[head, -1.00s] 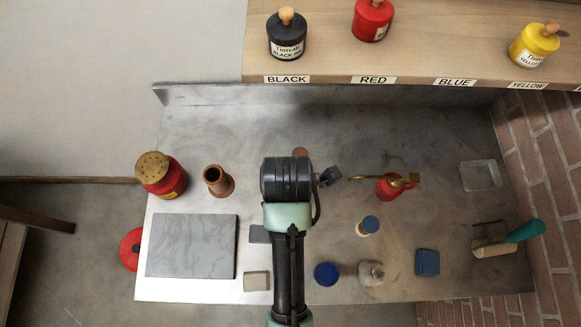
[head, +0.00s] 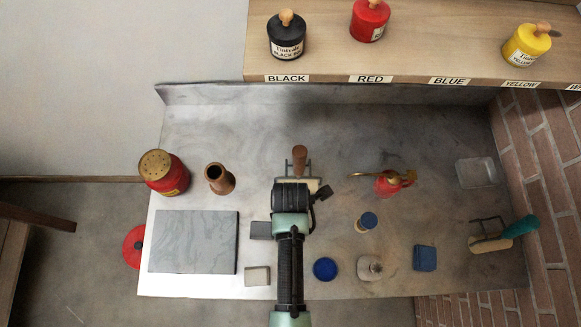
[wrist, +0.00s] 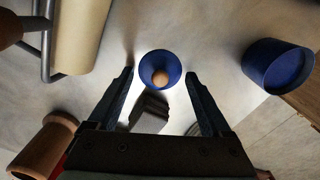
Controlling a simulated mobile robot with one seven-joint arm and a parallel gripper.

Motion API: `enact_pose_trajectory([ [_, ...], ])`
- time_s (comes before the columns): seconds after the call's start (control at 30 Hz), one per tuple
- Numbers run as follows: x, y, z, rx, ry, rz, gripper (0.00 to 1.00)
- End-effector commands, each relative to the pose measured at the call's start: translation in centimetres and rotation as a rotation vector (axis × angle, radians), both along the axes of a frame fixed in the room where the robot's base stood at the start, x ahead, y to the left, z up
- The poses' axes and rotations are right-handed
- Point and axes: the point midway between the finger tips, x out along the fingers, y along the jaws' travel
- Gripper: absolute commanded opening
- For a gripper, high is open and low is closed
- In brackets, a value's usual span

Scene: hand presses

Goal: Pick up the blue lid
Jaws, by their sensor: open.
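The blue lid (wrist: 160,63) is round with a small wooden knob, and it shows in the middle of the wrist view. My gripper (wrist: 158,76) is open, with one finger on each side of the lid in that picture. No contact shows, and I cannot tell the height left between fingertips and lid. In the head view my own arm seems to hide the lid and my fingers. A blue round tin (wrist: 278,66) stands right of the lid; it also appears in the head view (head: 325,269).
A roller (wrist: 80,30) with a brown handle lies at the upper left of the wrist view. A dark grey block (wrist: 150,112) is close to the lid.

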Motion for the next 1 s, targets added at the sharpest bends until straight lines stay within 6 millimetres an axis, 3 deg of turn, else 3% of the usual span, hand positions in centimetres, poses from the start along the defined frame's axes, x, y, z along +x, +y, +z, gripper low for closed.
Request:
enact_pose_trajectory([
  [0.27, 0.03, -0.01, -0.34, 0.000, -0.001, 0.000, 0.83],
  [0.73, -0.03, -0.01, -0.36, 0.000, 0.000, 0.000, 0.02],
  [1.0, -0.16, 0.00, -0.50, 0.001, 0.004, 0.000, 0.00],
])
